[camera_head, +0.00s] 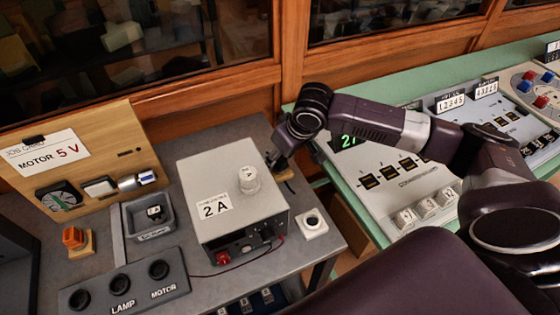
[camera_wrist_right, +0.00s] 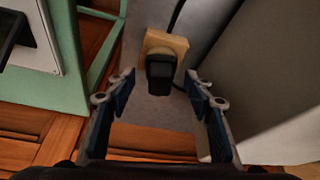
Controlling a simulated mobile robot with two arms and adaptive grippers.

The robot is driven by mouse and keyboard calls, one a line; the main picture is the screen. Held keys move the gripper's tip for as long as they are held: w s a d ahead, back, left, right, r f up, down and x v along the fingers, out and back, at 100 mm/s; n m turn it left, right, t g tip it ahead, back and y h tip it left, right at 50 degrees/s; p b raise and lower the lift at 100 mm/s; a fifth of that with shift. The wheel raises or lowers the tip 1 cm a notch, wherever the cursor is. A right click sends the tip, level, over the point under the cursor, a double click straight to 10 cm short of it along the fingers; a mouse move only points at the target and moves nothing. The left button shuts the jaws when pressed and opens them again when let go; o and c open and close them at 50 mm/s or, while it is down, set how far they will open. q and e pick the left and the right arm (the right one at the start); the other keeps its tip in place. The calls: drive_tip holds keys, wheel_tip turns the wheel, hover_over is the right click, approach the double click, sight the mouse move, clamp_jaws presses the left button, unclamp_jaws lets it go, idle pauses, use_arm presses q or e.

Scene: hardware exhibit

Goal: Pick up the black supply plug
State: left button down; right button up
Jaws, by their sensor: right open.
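The black supply plug (camera_wrist_right: 160,70) stands on a small wooden block (camera_wrist_right: 167,42) in the right wrist view, with a dark cable behind it. My right gripper (camera_wrist_right: 160,84) is open, with one finger on each side of the plug and gaps between them. There the plug is mostly hidden by the gripper and cannot be made out clearly. My left gripper is not in view.
The power supply box stands close beside the gripper. A green-edged console (camera_head: 376,211) with switches is to the right, beyond a gap. A wooden MOTOR 5 V board (camera_head: 112,133), a grey tray (camera_head: 128,218) and a LAMP/MOTOR socket strip (camera_head: 138,288) are on the left.

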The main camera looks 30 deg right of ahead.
drive_tip(key=c, duration=1.2)
drive_tip(key=shift+r, duration=0.2)
drive_tip(key=shift+c, duration=0.2)
wheel_tip(320, 180, up, 20)
drive_tip(key=shift+f, duration=0.15)
